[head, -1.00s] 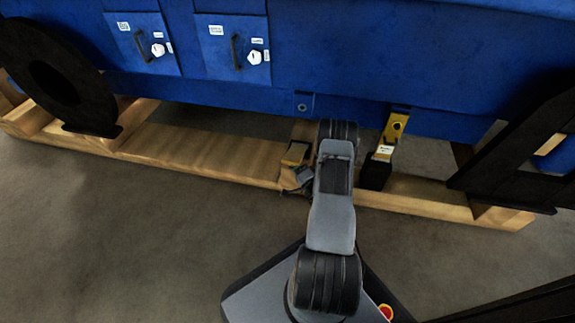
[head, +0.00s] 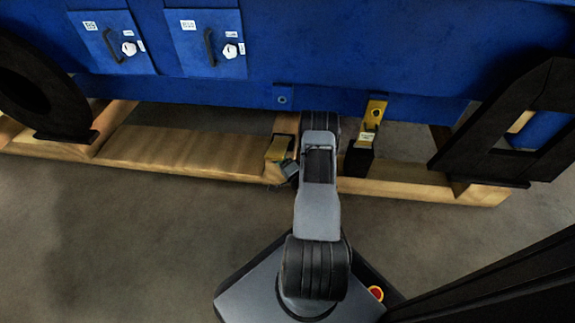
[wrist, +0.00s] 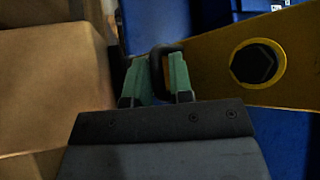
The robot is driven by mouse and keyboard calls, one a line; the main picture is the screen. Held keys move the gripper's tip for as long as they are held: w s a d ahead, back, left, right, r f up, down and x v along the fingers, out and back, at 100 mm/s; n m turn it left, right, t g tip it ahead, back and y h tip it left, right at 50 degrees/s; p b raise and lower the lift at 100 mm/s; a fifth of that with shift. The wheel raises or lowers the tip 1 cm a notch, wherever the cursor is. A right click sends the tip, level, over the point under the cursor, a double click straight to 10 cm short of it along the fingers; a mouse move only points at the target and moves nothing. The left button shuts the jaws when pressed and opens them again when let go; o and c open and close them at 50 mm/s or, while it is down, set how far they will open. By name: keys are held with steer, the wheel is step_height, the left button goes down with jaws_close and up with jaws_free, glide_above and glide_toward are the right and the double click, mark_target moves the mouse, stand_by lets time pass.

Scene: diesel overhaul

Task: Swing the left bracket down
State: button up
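In the wrist view a yellow bracket arm (wrist: 215,70) with a dark hex bolt runs off to the right. A black loop handle (wrist: 157,72) stands at its near end. My gripper's green fingers (wrist: 159,82) sit on both sides of one leg of the handle and look closed on it. In the head view my gripper (head: 290,168) is low at the wooden beam, beside a yellow piece with a dark edge (head: 278,148); my arm hides most of this area. To the right, another yellow bracket (head: 375,112) hangs down to a black foot (head: 358,160).
The blue engine body (head: 330,50) fills the back, above the wooden beam (head: 185,152). Black supports stand at left (head: 35,90) and right (head: 500,130). A wooden block (wrist: 55,80) is close on the wrist view's left. The floor (head: 130,240) at front left is clear.

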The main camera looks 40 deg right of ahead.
steer(key=r+p+v, duration=0.2)
steer(key=p+v, duration=0.1)
steer(key=v, duration=0.9)
steer(key=shift+s+r, duration=0.25)
steer(key=shift+s, duration=0.25)
